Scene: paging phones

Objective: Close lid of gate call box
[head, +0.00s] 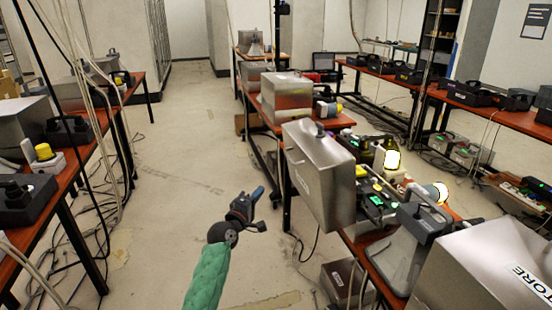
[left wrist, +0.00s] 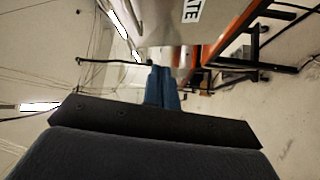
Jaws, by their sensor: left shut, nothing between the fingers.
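The gate call box is a grey metal case (head: 318,175) at the left edge of the table, right of centre in the head view. Its large shell stands upright, with a small label on the side facing the aisle. In the left wrist view the metal case (left wrist: 165,25) fills the top middle, with the letters "ATE" readable. I cannot tell how far its lid stands open. My left gripper (head: 257,193) is over the aisle, left of the case and apart from it. Its blue fingers (left wrist: 162,88) are shut and empty. My right gripper is out of view.
A metal box marked "STORE" (head: 490,275) is at lower right. Another metal box (head: 286,97) stands behind. The aisle floor (head: 180,170) is open; cables hang on the left.

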